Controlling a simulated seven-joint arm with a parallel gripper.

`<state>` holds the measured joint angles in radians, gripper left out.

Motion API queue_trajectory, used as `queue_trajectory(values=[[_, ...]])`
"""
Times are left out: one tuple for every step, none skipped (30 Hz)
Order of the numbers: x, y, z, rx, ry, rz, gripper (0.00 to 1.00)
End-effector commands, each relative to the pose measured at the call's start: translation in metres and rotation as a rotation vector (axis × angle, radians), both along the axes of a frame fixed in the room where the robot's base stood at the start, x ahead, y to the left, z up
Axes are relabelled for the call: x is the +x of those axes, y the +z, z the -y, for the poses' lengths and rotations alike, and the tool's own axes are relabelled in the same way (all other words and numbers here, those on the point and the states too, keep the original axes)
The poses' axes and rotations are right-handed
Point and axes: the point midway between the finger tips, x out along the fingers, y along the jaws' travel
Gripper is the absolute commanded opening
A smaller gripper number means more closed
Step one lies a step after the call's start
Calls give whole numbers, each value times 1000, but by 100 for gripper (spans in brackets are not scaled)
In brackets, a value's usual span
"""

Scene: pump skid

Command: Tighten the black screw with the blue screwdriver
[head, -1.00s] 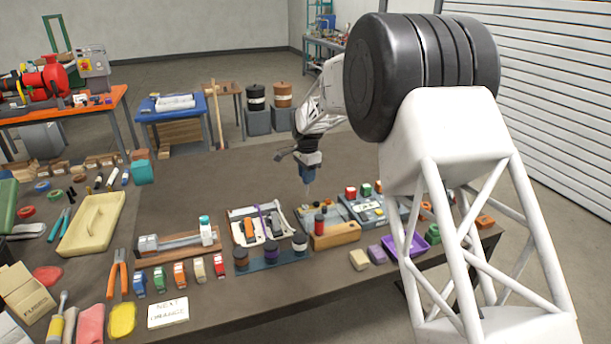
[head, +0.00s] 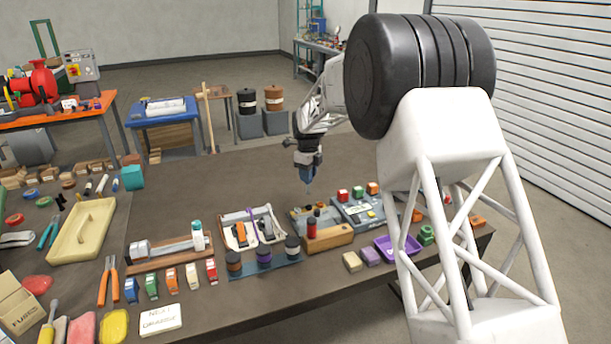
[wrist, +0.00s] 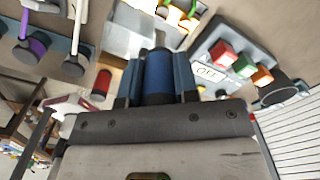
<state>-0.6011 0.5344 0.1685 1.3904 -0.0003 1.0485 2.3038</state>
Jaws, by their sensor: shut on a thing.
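My gripper (head: 307,163) is shut on the blue screwdriver (head: 309,175) and holds it upright, tip down, in the head view. The tip hangs above the bench near the grey tray (head: 300,214) at the bench's middle. In the wrist view the blue handle (wrist: 158,72) sits between my gripper's two fingers (wrist: 159,88). The handle and fingers hide what lies straight below the tool. I cannot make out the black screw in either view, and I cannot tell whether the tip touches anything.
A wooden block (head: 328,238) with red and black pieces stands in front of the tray. A grey panel (head: 362,211) with coloured blocks is to its right. A purple tray (head: 397,248) lies nearer the front edge. The bench behind my gripper is mostly clear.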

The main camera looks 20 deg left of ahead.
Motion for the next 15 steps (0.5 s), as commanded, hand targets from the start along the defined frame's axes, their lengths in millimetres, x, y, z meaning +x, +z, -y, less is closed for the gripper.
queue_trajectory(values=[[1,0,1,0,-33,0,4],[1,0,1,0,-51,0,4],[2,1,2,0,-73,0,4],[2,1,2,0,-86,0,4],[2,1,2,0,-98,0,4],[2,1,3,0,-110,0,4],[2,1,3,0,-117,0,4],[3,1,3,0,-123,0,4],[3,1,3,0,-129,0,4],[3,1,3,0,-131,0,4],[3,1,3,0,-132,0,4],[3,1,3,0,-133,0,4],[3,1,3,0,-133,0,4],[3,1,3,0,-133,0,4],[3,1,3,0,-132,0,4]])
